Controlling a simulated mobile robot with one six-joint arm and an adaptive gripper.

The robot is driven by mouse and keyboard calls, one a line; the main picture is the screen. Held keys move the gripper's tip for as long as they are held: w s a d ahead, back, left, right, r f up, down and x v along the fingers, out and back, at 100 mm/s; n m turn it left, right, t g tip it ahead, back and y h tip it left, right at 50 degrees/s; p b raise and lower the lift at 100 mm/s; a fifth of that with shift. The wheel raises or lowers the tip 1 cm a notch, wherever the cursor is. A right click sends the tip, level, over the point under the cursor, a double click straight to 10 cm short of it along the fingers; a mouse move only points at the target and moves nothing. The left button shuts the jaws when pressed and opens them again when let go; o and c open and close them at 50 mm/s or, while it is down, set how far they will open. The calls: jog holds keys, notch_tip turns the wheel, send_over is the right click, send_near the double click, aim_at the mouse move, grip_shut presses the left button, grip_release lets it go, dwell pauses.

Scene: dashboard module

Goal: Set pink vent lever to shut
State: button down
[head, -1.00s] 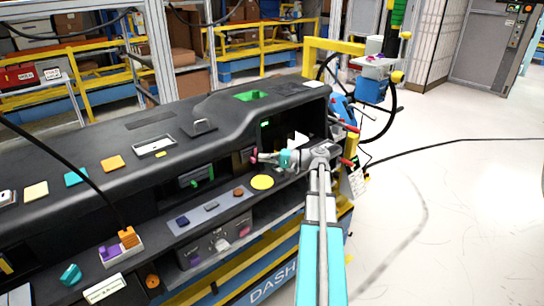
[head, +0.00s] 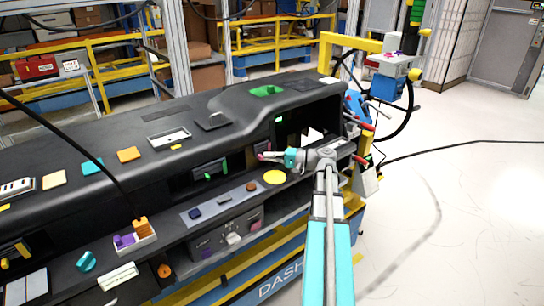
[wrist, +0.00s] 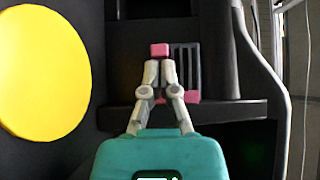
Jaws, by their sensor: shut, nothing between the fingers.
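The pink vent lever's knob (wrist: 160,49) shows in the wrist view right at my fingertips, beside dark vertical vent slats (wrist: 187,68). More pink shows low at the right (wrist: 192,96) and behind my fingers. In the head view the pink lever (head: 262,147) is small, at the right part of the dashboard. My gripper (wrist: 160,62) is shut, with its tips together just below the knob in the picture. Whether they touch it I cannot tell. In the head view my gripper (head: 272,156) reaches in from the right. The lever's base is partly hidden by my fingers.
A yellow disc (wrist: 42,70) lies left of my gripper, also seen in the head view (head: 274,177). A dark ledge (wrist: 235,110) runs below the vent. Red-handled parts (head: 358,123) stick out at the dashboard's right end. The floor to the right is open.

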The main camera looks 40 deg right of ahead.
aim_at(269, 151)
jog(key=shift+d, duration=0.1)
jog(key=shift+w+d, duration=0.1)
jog(key=shift+d, duration=0.3)
jog(key=d, duration=0.3)
jog(key=shift+w+d, duration=0.1)
jog(key=v, duration=1)
jog(key=shift+s, duration=0.2)
